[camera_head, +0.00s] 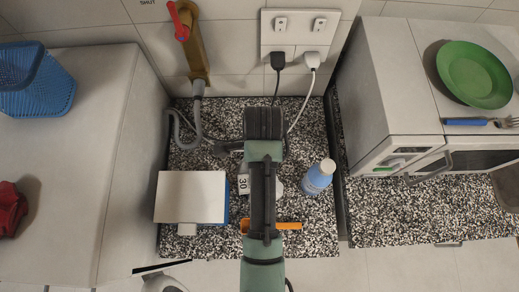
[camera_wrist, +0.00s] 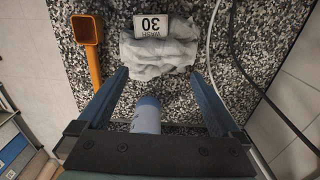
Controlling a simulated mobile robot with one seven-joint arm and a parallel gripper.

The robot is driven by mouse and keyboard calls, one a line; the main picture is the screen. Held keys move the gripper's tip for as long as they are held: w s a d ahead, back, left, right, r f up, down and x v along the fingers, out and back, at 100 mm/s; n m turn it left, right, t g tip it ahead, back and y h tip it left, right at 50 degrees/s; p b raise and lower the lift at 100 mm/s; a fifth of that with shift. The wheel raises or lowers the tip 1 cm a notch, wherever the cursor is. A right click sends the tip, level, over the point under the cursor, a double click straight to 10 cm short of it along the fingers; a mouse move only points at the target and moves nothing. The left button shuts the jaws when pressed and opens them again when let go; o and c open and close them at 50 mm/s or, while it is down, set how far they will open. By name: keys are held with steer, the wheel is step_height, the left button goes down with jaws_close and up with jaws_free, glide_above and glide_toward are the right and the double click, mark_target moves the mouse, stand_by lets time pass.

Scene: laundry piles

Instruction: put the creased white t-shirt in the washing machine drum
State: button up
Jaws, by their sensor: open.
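A creased white cloth, which looks like the t-shirt (camera_wrist: 150,62), lies bunched on the speckled counter in the wrist view. A card marked "30" (camera_wrist: 165,27) lies at its far edge. In the head view my arm covers most of the cloth, and the card shows left of the arm. My gripper (camera_wrist: 159,73) is open, its two fingers spread on either side of the cloth's near edge, with nothing held. Whether they touch it, I cannot tell. A blue bottle (camera_wrist: 146,115) shows between the finger bases. I cannot make out the washing machine drum in either view.
The bottle (camera_head: 318,178) stands right of my arm. Cables, a grey hose (camera_head: 186,141) and a red-handled tap (camera_head: 194,40) are at the wall. A microwave-like appliance (camera_head: 390,60) is on the right.

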steer(key=shift+f, duration=0.65)
steer(key=f, duration=0.1)
steer(key=f+p, duration=0.1)
steer(key=f, duration=0.2)
steer(key=shift+s+a, duration=0.25)
steer(key=shift+a, duration=0.15)
steer(key=shift+f+p, duration=0.3)
steer(key=shift+f, duration=0.3)
jaws_close()
